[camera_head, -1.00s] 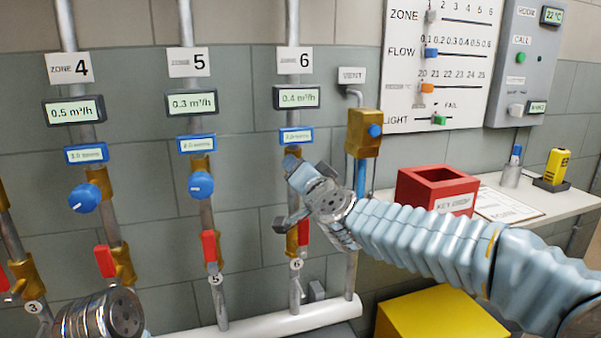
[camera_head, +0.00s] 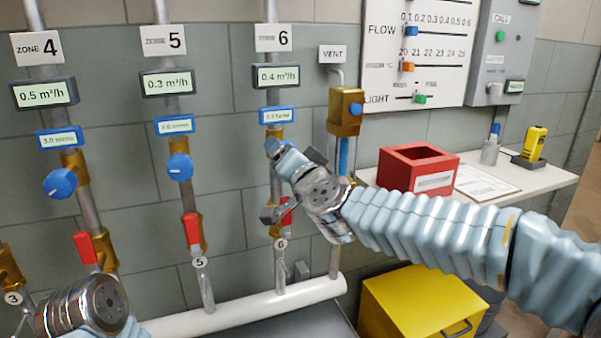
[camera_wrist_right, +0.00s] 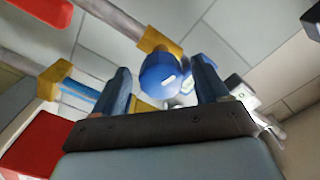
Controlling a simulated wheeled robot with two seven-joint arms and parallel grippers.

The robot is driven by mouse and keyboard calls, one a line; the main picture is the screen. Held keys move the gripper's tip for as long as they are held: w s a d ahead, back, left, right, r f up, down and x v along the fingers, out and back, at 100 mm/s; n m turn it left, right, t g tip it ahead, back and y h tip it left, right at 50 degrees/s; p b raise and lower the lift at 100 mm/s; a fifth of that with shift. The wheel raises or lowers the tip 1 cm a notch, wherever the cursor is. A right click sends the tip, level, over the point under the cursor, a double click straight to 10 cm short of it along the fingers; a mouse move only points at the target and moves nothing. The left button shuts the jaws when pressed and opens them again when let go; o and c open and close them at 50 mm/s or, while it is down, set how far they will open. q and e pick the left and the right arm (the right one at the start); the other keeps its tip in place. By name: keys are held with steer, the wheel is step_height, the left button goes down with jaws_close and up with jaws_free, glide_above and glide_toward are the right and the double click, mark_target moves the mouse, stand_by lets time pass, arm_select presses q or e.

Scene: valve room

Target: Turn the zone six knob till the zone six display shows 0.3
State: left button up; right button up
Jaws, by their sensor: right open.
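The zone six display (camera_head: 276,76) reads 0.4 m³/h, on the pipe under the ZONE 6 sign. In the head view my right gripper (camera_head: 280,151) is at this pipe, just below the small blue-framed display, and largely hides the knob there. In the right wrist view the blue zone six knob (camera_wrist_right: 160,76) with its white mark lies between the two fingertips of my right gripper (camera_wrist_right: 164,80). The fingers are apart, with a gap visible beside the knob. My left arm's metal wrist (camera_head: 85,305) shows at lower left; its fingers are not visible.
Zone 5 display (camera_head: 167,82) reads 0.3 and zone 4 display (camera_head: 44,93) reads 0.5. A red lever (camera_head: 287,211) sits below my right gripper. The vent valve (camera_head: 345,112) stands close on the right. A red key drop box (camera_head: 407,183) sits on the shelf.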

steer(key=v, duration=1)
steer(key=w+d+f+n+g+h, duration=0.1)
steer(key=w+f+g, duration=0.15)
steer(key=f, duration=0.85)
steer(key=w+f+n+g, duration=0.1)
steer(key=w+f+g, duration=0.15)
steer(key=f, duration=0.95)
steer(key=s+d+f+n+g+h, duration=0.1)
steer(key=s+d+f+g, duration=0.1)
steer(key=f, duration=0.8)
steer(key=s+d+f+g, duration=0.2)
steer(key=f, duration=0.9)
steer(key=s+d+f+g, duration=0.2)
steer(key=s+f+g, duration=0.5)
steer(key=s+f, duration=1.1)
steer(key=shift+s+f+n+g+y, duration=0.3)
steer(key=shift+s, duration=0.95)
